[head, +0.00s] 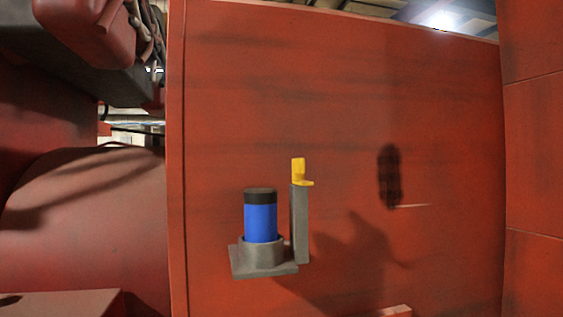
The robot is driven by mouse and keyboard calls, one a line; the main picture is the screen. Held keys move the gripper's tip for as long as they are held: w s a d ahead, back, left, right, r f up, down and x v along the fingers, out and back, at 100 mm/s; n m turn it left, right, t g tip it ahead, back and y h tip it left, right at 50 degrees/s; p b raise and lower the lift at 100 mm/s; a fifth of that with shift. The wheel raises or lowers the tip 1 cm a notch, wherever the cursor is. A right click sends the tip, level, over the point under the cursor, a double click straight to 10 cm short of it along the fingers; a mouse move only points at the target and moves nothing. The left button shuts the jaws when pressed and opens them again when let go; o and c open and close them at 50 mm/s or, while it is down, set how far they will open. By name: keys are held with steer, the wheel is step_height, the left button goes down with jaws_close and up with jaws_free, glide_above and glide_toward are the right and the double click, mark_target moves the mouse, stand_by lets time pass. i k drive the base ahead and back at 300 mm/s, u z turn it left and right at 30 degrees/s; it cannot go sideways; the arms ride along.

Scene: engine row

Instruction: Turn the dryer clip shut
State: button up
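The dryer is a blue canister (261,222) with a black top, standing upright in a grey round holder (260,252) on a grey base plate. A grey upright post (299,225) rises from the plate just right of the canister. The yellow clip (299,173) sits at the top of the post. One part of it points up and a short part points right, away from the canister. My gripper is not in the picture.
A large red panel (440,150) stands behind the dryer, with shadows on it. A rounded red body (85,225) and grey and red machinery (95,30) fill the left. Small red blocks lie at the bottom edge. The space around the clip looks clear.

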mark_target(298, 164)
steer(key=u, duration=0.1)
steer(key=i, duration=1)
steer(key=z, duration=0.1)
